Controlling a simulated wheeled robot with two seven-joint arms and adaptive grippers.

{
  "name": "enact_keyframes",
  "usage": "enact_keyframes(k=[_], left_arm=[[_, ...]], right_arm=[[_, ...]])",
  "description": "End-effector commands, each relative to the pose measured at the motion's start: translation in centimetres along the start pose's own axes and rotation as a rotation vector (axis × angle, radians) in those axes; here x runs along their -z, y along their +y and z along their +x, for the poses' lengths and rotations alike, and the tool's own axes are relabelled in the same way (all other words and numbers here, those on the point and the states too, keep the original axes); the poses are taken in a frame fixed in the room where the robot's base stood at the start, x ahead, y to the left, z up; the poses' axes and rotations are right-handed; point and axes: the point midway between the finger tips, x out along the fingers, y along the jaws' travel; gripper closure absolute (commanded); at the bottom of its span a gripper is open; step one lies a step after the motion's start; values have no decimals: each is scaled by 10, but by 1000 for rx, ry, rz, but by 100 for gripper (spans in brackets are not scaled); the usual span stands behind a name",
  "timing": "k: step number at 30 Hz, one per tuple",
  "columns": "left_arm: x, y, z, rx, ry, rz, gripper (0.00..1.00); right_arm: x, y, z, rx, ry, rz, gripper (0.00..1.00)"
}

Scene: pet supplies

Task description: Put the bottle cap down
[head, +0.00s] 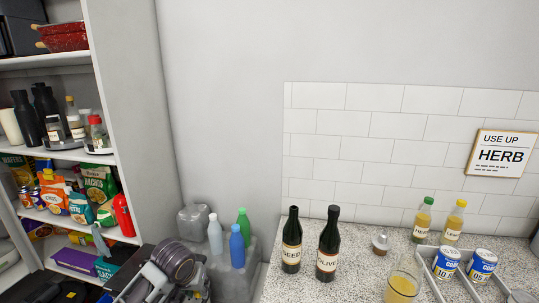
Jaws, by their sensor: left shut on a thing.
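My left gripper (190,284) is low in the head view, left of the counter, beside the round dark joint of my arm. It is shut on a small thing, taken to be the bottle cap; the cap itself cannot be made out. Two dark bottles, one labelled SEED (291,243) and one labelled OLIVE (328,246), stand upright on the speckled counter (345,285), apart from my gripper. My right gripper is not in view.
A small stoppered glass item (381,243), a glass of yellow drink (402,286), two yellow bottles (453,224) and a white tray (433,283) with blue cans are on the counter. Plastic bottles (237,246) stand behind my gripper. Full shelves (70,155) rise at left.

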Motion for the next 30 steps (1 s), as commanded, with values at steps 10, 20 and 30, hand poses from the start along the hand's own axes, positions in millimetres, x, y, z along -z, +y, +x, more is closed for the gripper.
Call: enact_keyframes(k=[10,20,30], left_arm=[[-37,-3,20,1,-3,-1,82],[-59,-3,33,1,0,-1,82],[-63,-3,35,1,1,-1,82]], right_arm=[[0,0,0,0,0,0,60],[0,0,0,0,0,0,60],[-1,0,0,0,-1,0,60]])
